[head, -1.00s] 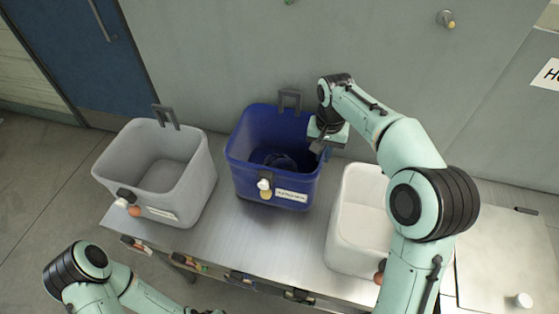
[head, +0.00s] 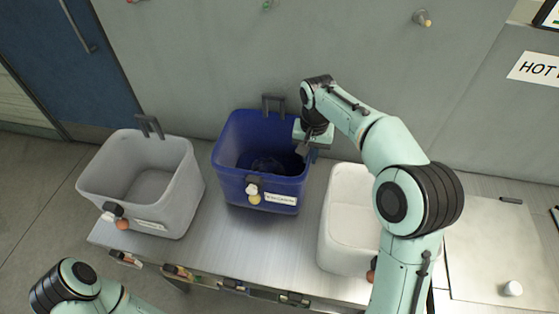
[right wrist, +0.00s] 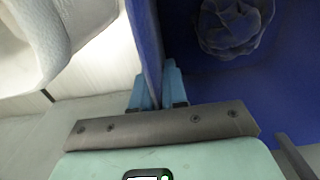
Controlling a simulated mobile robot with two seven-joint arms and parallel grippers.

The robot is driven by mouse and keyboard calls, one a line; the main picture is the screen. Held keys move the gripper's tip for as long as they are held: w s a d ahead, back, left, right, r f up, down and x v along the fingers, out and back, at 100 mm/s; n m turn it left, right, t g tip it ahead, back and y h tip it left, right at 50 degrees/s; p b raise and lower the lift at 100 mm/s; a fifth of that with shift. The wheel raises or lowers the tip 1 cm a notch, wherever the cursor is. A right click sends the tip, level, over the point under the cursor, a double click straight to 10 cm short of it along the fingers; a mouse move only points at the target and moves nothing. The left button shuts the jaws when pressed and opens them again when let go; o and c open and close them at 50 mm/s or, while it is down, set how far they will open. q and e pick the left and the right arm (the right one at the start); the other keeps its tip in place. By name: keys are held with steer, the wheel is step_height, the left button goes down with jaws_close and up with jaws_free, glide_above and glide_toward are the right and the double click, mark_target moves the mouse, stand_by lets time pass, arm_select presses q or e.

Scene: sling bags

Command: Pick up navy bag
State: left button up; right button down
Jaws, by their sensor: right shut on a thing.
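The navy bag (head: 232,184), an open-topped tub shape with a grey handle at the back and a white label in front, stands upright on the metal table between two lighter bags. My right gripper (head: 306,150) reaches down at its right rim. In the right wrist view the gripper (right wrist: 157,88) has one finger on each side of the blue side wall of the bag (right wrist: 146,40) and is shut on it. A round, crumpled dark blue thing (right wrist: 232,25) lies inside the bag. My left gripper is out of view; only its arm shows at the lower left.
A grey bag (head: 165,195) stands to the left and a white bag (head: 340,230) to the right, partly behind my right arm. The metal table (head: 230,235) has bare room in front. The wall is close behind. A small white cylinder (head: 512,288) stands at the far right.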

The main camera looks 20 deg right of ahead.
step_height(320, 180, up, 10)
steer(key=shift+r+p, duration=0.1)
steer(key=shift+p, duration=0.95)
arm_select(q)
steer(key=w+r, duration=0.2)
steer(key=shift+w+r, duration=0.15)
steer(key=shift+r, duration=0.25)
